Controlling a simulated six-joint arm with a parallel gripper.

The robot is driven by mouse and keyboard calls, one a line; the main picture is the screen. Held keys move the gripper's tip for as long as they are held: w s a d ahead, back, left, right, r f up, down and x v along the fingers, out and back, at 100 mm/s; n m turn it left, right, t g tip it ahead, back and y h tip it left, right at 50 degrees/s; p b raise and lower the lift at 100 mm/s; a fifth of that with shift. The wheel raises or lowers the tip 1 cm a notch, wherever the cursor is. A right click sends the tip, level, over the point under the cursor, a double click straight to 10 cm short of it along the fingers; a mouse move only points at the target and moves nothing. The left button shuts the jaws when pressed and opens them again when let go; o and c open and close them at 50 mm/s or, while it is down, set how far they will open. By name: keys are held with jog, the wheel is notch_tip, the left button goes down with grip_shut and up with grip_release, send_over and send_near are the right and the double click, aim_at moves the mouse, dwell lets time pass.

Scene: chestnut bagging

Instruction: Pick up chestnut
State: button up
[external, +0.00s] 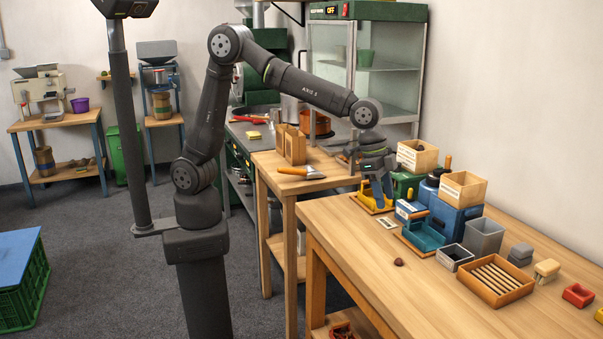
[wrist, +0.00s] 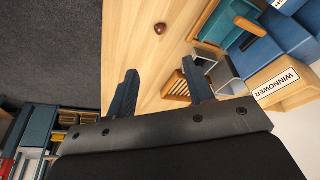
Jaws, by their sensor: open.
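A single brown chestnut (external: 399,262) lies on the wooden table (external: 345,240), near its front edge, to the left of the slatted wooden tray. It also shows in the wrist view (wrist: 160,28) on bare wood, beyond the fingertips. My gripper (external: 382,203) is open and empty, pointing down above the far part of the table, behind the chestnut and apart from it. In the wrist view my gripper (wrist: 158,88) shows two blue-grey fingers spread wide with nothing between them.
A blue machine with a tray (external: 422,236), a small grey bin (external: 454,257) and a slatted wooden tray (external: 494,301) stand right of the chestnut. A wooden-handled scoop (external: 302,173) lies on the side table. Wood around the chestnut is clear.

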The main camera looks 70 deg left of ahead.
aim_at(398, 259)
jog(key=x, duration=1.7)
grip_shut()
